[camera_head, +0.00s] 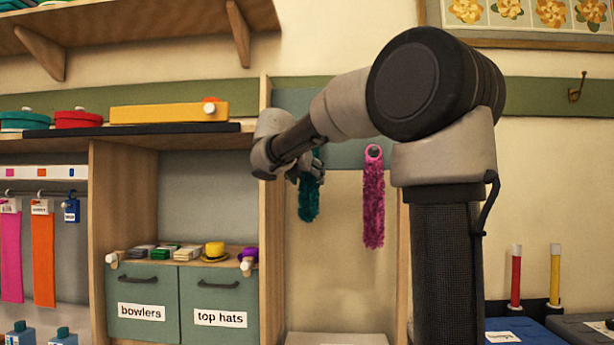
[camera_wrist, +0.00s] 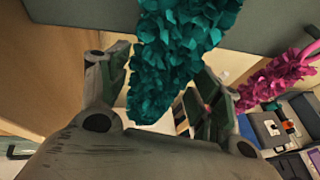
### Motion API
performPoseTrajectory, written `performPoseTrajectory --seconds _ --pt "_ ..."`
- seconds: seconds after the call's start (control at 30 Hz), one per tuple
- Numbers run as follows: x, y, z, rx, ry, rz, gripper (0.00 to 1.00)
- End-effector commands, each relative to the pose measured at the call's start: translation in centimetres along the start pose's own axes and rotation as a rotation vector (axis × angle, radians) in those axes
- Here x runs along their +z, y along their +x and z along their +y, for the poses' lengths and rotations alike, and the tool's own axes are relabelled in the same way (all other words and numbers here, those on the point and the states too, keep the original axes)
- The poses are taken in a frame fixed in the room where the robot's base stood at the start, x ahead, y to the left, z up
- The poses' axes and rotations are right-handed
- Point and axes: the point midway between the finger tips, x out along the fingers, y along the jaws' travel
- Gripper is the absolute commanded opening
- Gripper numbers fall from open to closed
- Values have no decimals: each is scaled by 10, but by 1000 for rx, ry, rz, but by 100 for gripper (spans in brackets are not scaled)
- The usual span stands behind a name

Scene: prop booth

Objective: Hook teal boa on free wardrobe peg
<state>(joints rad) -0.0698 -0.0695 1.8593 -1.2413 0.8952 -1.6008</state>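The fluffy teal boa (camera_head: 309,200) hangs below my gripper (camera_head: 305,168) in the head view, in front of the wardrobe bay's back panel. In the wrist view the teal boa (camera_wrist: 172,62) runs between the two fingers of my gripper (camera_wrist: 165,80). The fingers lean in against it from both sides and look shut on it; their tips are partly hidden by it. A pink boa (camera_head: 373,205) hangs by its ring on a peg (camera_head: 374,152) to the right, and also shows in the wrist view (camera_wrist: 278,78). Any peg behind my gripper is hidden.
A wooden upright (camera_head: 265,200) bounds the bay on the left. Left of it are drawers (camera_head: 181,304) marked bowlers and top hats, with small hats above. A brass hook (camera_head: 577,88) is on the green rail at the far right. The bay below the boas is clear.

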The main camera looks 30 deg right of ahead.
Motion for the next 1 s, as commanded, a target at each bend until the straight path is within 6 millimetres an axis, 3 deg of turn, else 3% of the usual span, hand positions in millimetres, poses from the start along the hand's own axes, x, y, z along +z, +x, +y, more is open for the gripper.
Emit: performPoseTrajectory --seconds 0.43,0.8,1.0 --pt "0 -8 1 3 0 -1 74" --pt "0 -85 1 5 0 -1 74" --pt "0 -113 1 3 0 0 74"
